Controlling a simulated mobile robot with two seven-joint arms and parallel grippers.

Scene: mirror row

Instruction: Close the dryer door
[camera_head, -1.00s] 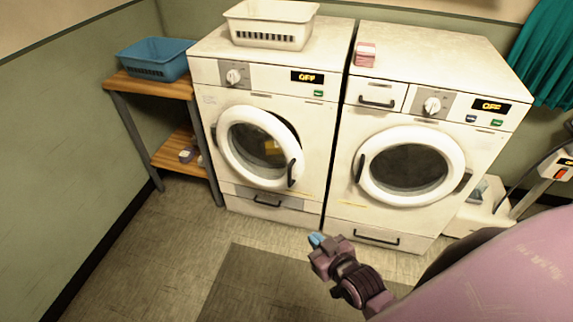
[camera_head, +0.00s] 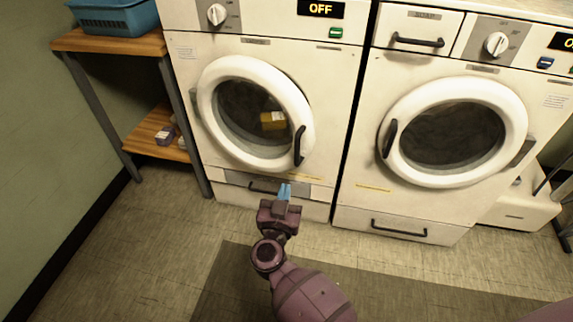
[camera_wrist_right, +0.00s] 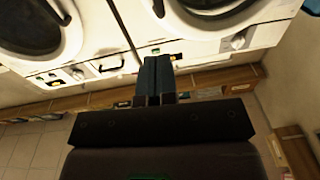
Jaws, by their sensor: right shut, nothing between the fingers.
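The dryer (camera_head: 340,85) is the left white machine, without a detergent drawer. Its round door (camera_head: 245,122) has a white ring, dark glass and a black handle (camera_head: 299,146) on the right side. The door looks slightly ajar at the handle side, but the gap is hard to judge. A yellow item (camera_head: 273,121) shows behind the glass. My right gripper (camera_head: 284,191) is shut and empty, with blue fingertips, in front of the dryer's lower panel, below the handle. In the right wrist view its fingers (camera_wrist_right: 155,76) are together, and the dryer door (camera_wrist_right: 195,20) appears upside down. My left gripper is not visible.
A washer (camera_head: 352,170) with a closed-looking round door (camera_head: 455,132) stands right of the dryer. A wooden shelf (camera_head: 105,41) with a blue basket (camera_head: 115,17) stands to the left. The floor (camera_head: 170,240) in front is clear.

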